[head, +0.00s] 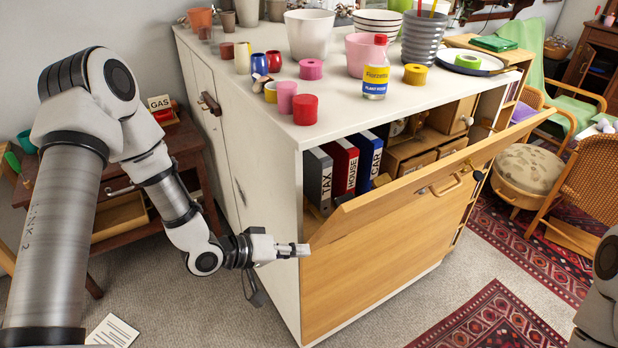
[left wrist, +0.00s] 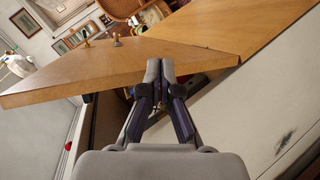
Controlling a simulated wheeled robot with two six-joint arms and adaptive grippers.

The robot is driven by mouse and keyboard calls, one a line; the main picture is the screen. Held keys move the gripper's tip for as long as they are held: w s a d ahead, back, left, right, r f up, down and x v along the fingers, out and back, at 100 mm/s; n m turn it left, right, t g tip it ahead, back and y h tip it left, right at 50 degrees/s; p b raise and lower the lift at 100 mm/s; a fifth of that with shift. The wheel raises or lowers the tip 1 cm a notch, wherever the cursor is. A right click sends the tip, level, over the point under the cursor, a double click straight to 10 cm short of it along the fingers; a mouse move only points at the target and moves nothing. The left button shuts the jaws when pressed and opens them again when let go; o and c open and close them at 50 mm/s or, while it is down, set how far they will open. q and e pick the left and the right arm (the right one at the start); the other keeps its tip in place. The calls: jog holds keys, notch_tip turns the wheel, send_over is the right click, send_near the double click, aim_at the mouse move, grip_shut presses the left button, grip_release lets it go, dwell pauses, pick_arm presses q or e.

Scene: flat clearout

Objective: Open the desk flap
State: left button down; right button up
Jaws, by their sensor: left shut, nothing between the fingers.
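The desk flap (head: 405,200) is a wooden panel on the front of the white desk. It is tilted outward at the top, partly open, with a gap behind it. A brass handle (head: 448,184) is on its outer face. My left gripper (head: 303,250) is shut and empty at the flap's left side edge, low near the hinge line. In the left wrist view the closed fingertips (left wrist: 160,66) overlap the edge of the flap (left wrist: 105,72); I cannot tell whether they touch it. My right gripper is out of view.
Binders (head: 343,165) and small drawers (head: 410,160) stand inside the desk. Pots, cups, tape rolls and a plant food bottle (head: 375,72) crowd the white top (head: 240,95). A wicker chair (head: 575,195) and stool (head: 528,175) stand right. Carpet in front is clear.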

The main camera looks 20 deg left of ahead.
pick_arm(q)
notch_tip(320, 180, up, 19)
jog(key=w+t+h+p, duration=0.2)
jog(key=w+h+p, duration=0.15)
jog(key=p, duration=0.25)
jog(key=shift+m+g, duration=0.3)
jog(key=shift+m, duration=0.2)
jog(key=x, duration=0.3)
jog(key=p+x, duration=0.1)
jog(key=x, duration=0.2)
jog(key=p+x, duration=0.1)
jog(key=x, duration=0.2)
jog(key=shift+s+d+r, duration=0.3)
jog(key=shift+d+r, duration=0.05)
jog(key=shift+r, duration=0.05)
jog(key=shift+s+d+f+p, duration=0.7)
jog(key=shift+s+d+f, duration=0.15)
jog(key=shift+s+d, duration=0.15)
jog(key=shift+d+f, duration=0.15)
jog(key=shift+d, duration=0.1)
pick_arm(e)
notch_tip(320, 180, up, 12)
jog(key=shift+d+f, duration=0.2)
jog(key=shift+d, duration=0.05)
pick_arm(q)
jog(key=shift+s+f, duration=0.1)
jog(key=shift+f, duration=0.05)
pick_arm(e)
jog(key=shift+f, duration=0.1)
